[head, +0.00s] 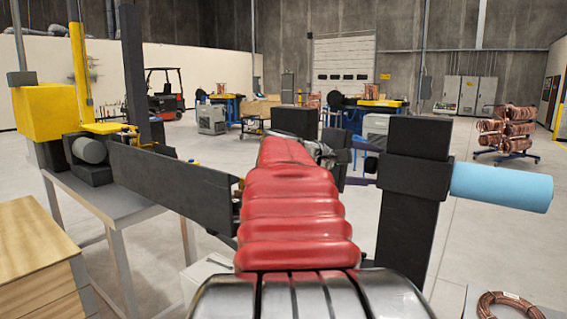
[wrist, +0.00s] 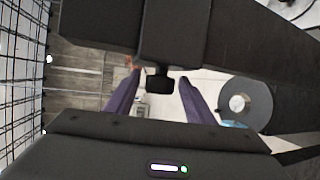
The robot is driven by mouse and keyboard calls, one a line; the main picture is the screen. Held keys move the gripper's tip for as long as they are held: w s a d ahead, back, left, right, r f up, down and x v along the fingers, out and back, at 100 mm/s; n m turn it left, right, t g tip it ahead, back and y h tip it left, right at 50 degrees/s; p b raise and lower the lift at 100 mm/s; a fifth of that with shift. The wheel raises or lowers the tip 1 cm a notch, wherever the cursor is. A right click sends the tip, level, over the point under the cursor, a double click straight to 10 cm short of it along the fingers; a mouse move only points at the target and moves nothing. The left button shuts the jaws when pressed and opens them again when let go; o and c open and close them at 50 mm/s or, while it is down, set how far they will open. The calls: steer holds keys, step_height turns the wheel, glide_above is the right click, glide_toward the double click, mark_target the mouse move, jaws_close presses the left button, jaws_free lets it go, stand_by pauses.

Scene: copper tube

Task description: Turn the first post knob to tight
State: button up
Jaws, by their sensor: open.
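The first post appears to be the black upright (head: 408,230) at the right of the head view, with a black clamp block around it. A small dark knob (head: 371,164) sticks out of the block's left side. In the wrist view the black knob (wrist: 159,82) shows between the two purple fingers. My gripper (wrist: 158,77) is open, one finger on each side of the knob, with visible gaps. In the head view my gripper (head: 371,167) reaches right toward the block, partly hidden by my arm. I cannot tell how tight the knob is.
A light blue cylinder (head: 505,187) sticks out right from the block. A grey bench (head: 140,205) with a yellow box (head: 45,112) and a long black beam (head: 170,175) stands at left. A copper coil (head: 510,306) lies at lower right.

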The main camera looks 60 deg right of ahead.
steer(key=shift+c, duration=0.5)
steer(key=c, duration=1)
steer(key=shift+o, duration=0.2)
